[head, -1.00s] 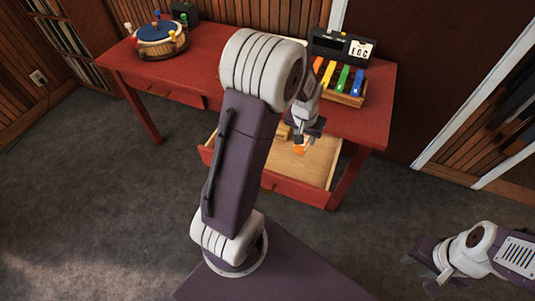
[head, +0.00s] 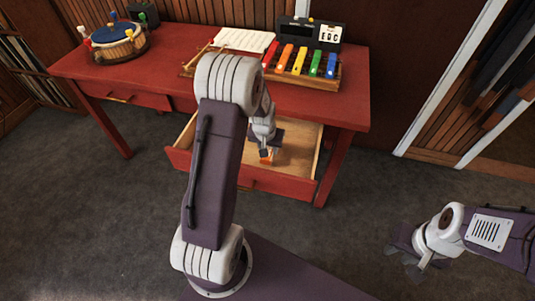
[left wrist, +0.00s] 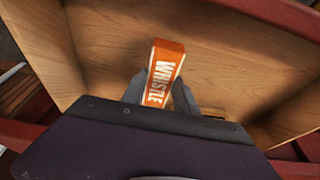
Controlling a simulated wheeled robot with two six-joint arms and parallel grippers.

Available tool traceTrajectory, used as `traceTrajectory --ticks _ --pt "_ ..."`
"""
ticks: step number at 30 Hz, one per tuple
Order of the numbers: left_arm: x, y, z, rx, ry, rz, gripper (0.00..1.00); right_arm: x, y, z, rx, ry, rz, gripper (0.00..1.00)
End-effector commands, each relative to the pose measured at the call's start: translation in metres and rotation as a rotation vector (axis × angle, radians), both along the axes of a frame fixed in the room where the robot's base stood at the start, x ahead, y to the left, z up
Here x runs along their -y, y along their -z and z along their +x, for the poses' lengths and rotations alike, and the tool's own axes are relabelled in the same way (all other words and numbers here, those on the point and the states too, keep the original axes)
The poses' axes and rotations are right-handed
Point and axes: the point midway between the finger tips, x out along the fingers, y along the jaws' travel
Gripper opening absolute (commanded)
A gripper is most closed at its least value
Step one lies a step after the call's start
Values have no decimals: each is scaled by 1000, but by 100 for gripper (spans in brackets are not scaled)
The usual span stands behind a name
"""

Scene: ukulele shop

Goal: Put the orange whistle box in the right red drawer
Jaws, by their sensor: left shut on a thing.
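The orange whistle box (left wrist: 165,70), with white WHISTLE lettering, is between the fingers of my left gripper (left wrist: 163,92), which is shut on it. In the head view the orange box (head: 266,155) shows just below my left gripper (head: 266,150), inside the outline of the open right red drawer (head: 298,150). I cannot tell whether the box touches the drawer's wooden floor. My left forearm hides part of the drawer. My right gripper (head: 418,262) is at the lower right, empty, over the carpet, with its fingers apart.
The red table (head: 345,100) holds a wooden rack of coloured bars (head: 300,62), a dark display box (head: 312,32) and a blue-topped drum (head: 114,38). The left drawer (head: 130,98) is nearly shut. The right drawer's floor beside the box is bare.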

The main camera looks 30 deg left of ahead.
Motion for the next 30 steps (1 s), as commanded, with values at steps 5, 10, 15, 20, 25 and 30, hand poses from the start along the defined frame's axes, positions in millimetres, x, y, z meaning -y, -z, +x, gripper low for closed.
traceTrajectory --ticks 5,10,15,20,25,30 --pt "0 29 -1 -3 0 -1 0 0 10 0 0 0 0 32" --pt "0 36 0 1 0 0 0 0 10 0 0 0 0 32" --pt "0 38 0 0 0 0 0 0 11 0 0 0 0 32" --pt "0 39 0 0 0 0 55 0 12 0 0 0 0 32" --pt "0 39 0 0 0 0 57 0 12 0 0 0 0 32" --pt "0 37 0 0 0 0 57 0 10 0 0 0 0 32"
